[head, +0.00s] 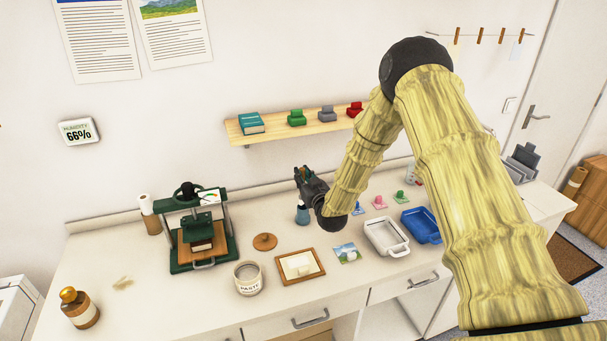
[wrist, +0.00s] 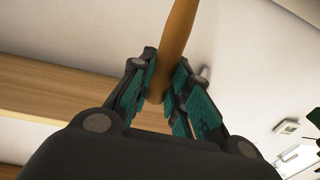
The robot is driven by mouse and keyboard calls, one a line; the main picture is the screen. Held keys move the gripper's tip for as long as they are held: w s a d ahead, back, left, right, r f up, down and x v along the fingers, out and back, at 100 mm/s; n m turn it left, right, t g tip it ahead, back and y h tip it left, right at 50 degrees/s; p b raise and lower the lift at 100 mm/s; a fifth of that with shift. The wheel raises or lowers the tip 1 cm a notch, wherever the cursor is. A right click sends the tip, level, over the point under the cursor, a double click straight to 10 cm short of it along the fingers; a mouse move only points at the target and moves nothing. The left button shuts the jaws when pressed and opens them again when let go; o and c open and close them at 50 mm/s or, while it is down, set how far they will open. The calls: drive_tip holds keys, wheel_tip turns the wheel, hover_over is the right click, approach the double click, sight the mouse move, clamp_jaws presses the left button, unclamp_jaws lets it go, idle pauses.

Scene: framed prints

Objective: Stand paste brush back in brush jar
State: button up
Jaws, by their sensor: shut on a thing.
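My gripper (head: 307,180) is shut on the wooden handle of the paste brush (wrist: 178,40), near the back of the counter. In the wrist view the gripper (wrist: 165,92) has its teal-padded fingers on both sides of the handle, which runs out of the top of the frame. The brush's bristles cannot be made out. A small blue-grey jar (head: 302,215), which looks like the brush jar, stands on the counter just below the gripper in the head view. The gripper hides its top, so I cannot tell whether the brush is inside its mouth.
A paste pot (head: 248,278), a round wooden lid (head: 265,241) and a framed board (head: 300,267) lie in front. A green press (head: 202,235) stands left, white (head: 386,239) and blue (head: 421,226) trays right. A wall shelf (head: 280,126) hangs above.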

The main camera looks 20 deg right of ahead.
drive_tip(key=shift+d+f, duration=0.1)
drive_tip(key=shift+f, duration=0.4)
wheel_tip(320, 180, down, 2)
drive_tip(key=shift+s+f+b, duration=0.1)
drive_tip(key=shift+f+b, duration=0.05)
drive_tip(key=shift+b, duration=1)
drive_tip(key=shift+f+b, duration=1.05)
drive_tip(key=shift+f, duration=0.35)
drive_tip(key=o, duration=0.9)
drive_tip(key=shift+s, duration=0.1)
